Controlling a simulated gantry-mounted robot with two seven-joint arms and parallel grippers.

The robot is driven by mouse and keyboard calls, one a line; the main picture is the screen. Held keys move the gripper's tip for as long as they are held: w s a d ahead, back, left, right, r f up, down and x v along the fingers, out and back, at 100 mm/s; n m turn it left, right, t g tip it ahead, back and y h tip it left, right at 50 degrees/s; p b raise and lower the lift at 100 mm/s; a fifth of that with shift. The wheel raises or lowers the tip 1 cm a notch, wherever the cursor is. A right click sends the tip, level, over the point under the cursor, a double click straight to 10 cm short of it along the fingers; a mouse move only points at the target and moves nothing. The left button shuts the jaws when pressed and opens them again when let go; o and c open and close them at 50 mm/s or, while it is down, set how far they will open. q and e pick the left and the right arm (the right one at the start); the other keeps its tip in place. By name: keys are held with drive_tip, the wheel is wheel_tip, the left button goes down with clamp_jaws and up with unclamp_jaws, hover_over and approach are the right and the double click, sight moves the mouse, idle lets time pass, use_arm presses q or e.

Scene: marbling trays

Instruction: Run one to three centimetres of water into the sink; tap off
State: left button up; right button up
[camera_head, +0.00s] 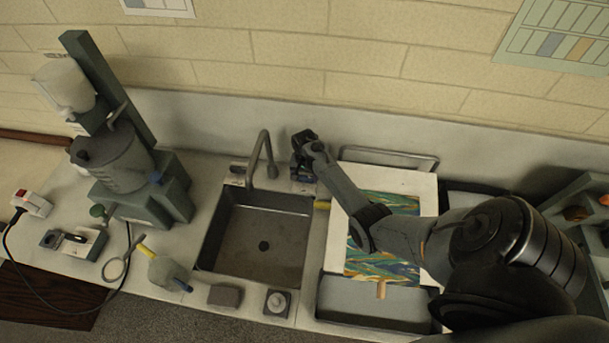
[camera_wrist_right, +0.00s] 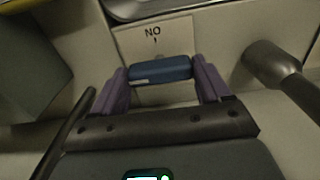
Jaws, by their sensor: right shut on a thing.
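The grey sink (camera_head: 226,232) lies in the counter with a dark round drain (camera_head: 264,245) in its floor. I see no clear water line in it and no visible stream. The grey curved tap spout (camera_head: 262,150) stands at its back edge. My right gripper (camera_head: 305,172) is low at the counter, just right of the spout. In the right wrist view its purple fingers (camera_wrist_right: 161,76) are shut on a blue bar-shaped handle (camera_wrist_right: 160,69), one finger at each end. The handle's base is mostly hidden. My left gripper is not in view.
A tray (camera_head: 375,313) with a colourful marbled sheet (camera_head: 385,268) lies right of the sink, under my right arm. A grey-green mixing machine (camera_head: 120,165) stands left. A sponge-like block (camera_head: 224,295) sits in front. A plate marked "NO" (camera_wrist_right: 153,34) lies beyond the handle.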

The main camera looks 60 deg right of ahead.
drive_tip(key=shift+r+m+p, duration=0.15)
drive_tip(key=shift+m+p, duration=0.7)
drive_tip(key=shift+m, duration=0.25)
drive_tip(key=m+p, duration=0.1)
drive_tip(key=m, duration=0.1)
drive_tip(key=shift+m, duration=0.4)
drive_tip(key=m+p, duration=0.1)
drive_tip(key=m, duration=0.2)
drive_tip(key=shift+m, duration=0.4)
drive_tip(key=shift+f+m, duration=0.2)
drive_tip(key=shift+m, duration=0.6)
drive_tip(key=o, duration=1)
drive_tip(key=shift+r, duration=0.15)
